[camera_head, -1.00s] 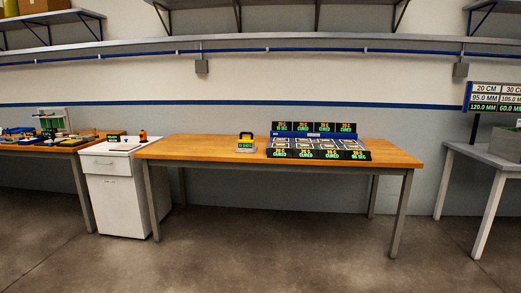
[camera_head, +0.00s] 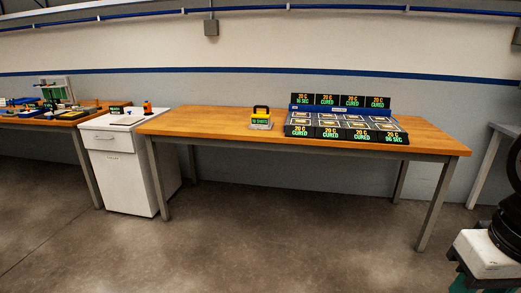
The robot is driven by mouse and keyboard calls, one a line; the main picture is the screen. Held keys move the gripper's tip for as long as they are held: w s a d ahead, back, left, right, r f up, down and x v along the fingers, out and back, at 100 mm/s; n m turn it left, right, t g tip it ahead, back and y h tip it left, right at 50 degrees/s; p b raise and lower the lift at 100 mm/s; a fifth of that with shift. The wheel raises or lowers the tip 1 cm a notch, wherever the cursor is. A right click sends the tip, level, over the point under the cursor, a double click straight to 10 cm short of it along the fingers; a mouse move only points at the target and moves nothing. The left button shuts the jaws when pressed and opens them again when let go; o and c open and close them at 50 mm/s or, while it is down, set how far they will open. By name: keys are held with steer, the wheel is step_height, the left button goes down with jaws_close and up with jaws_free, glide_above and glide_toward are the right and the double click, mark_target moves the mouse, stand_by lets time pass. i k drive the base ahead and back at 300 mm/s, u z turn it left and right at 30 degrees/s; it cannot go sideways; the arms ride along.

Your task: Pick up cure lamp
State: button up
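A small yellow block-shaped device with a black handle (camera_head: 261,116) stands on the wooden table, left of the display rack. It has a dark panel with green text and a pale base. It may be the cure lamp, but it is too small to be sure. My gripper is out of view; only a black and white part, probably my own arm, shows at the lower right edge.
The wooden table (camera_head: 215,121) also bears a rack (camera_head: 345,122) of panels reading "20 C CURED". A white cabinet (camera_head: 125,173) stands to its left, beside a cluttered bench (camera_head: 20,120). A grey table (camera_head: 487,165) stands at right. The floor in front is clear.

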mark_target(258, 119)
steer(key=u, duration=0.45)
steer(key=i, duration=2.05)
steer(key=z, duration=0.25)
steer(key=i, duration=1.8)
steer(key=z, duration=0.35)
